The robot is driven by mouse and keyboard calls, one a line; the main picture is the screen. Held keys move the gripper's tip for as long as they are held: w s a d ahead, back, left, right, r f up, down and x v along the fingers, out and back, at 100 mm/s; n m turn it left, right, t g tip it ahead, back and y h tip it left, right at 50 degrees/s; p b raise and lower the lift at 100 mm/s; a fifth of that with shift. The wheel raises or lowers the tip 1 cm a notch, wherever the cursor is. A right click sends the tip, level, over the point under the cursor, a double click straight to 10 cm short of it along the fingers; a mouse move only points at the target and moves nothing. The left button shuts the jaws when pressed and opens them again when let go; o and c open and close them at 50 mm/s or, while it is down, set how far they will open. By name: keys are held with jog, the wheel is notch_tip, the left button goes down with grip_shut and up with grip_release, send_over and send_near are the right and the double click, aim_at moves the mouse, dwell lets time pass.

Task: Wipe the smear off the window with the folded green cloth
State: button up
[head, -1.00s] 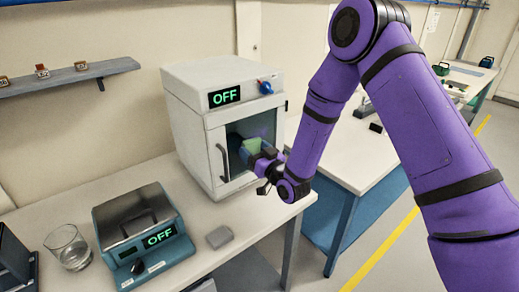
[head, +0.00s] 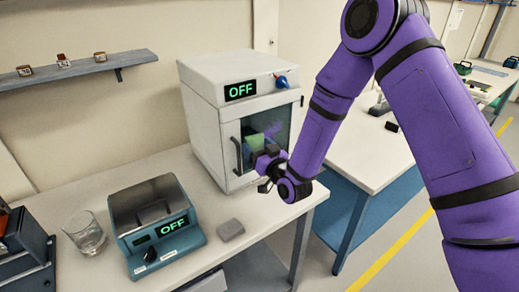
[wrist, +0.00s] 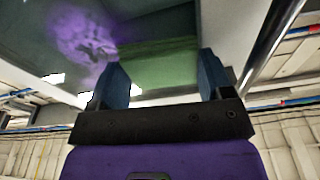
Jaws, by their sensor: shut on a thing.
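The white cabinet (head: 215,125) has a dark glass window (head: 283,118) in its front door. A purple smear shows on the glass in the wrist view (wrist: 85,38), and faintly in the head view (head: 276,129), right of the cloth. My gripper (head: 266,158) is at the window, its blue fingers (wrist: 162,82) shut on the folded green cloth (wrist: 160,62). The cloth (head: 254,143) is at the glass near the window's left side; it looks close against it, but contact is hard to tell. In the wrist view the smear lies left of the cloth.
The door handle (head: 237,157) stands just left of the window. A second table (head: 365,165) stands to the right.

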aim_at(268, 132)
jog(key=shift+r, duration=0.85)
jog(key=shift+w+d, duration=0.85)
jog(key=shift+d, duration=0.35)
jog(key=shift+w+d, duration=0.85)
jog(key=shift+d, duration=0.3)
jog(key=shift+w+d, duration=0.55)
jog(key=shift+d, duration=0.35)
jog(key=shift+w+d, duration=0.55)
jog(key=shift+d, duration=0.35)
jog(key=shift+w+d, duration=0.55)
jog(key=shift+d, duration=0.35)
jog(key=shift+s, duration=0.1)
jog(key=shift+r+v, duration=0.2)
jog(key=shift+v, duration=1.25)
jog(key=shift+r+v, duration=0.2)
jog(key=shift+v, duration=1.3)
jog(key=shift+d, duration=0.1)
jog(key=v, duration=0.3)
jog(key=shift+r, duration=0.15)
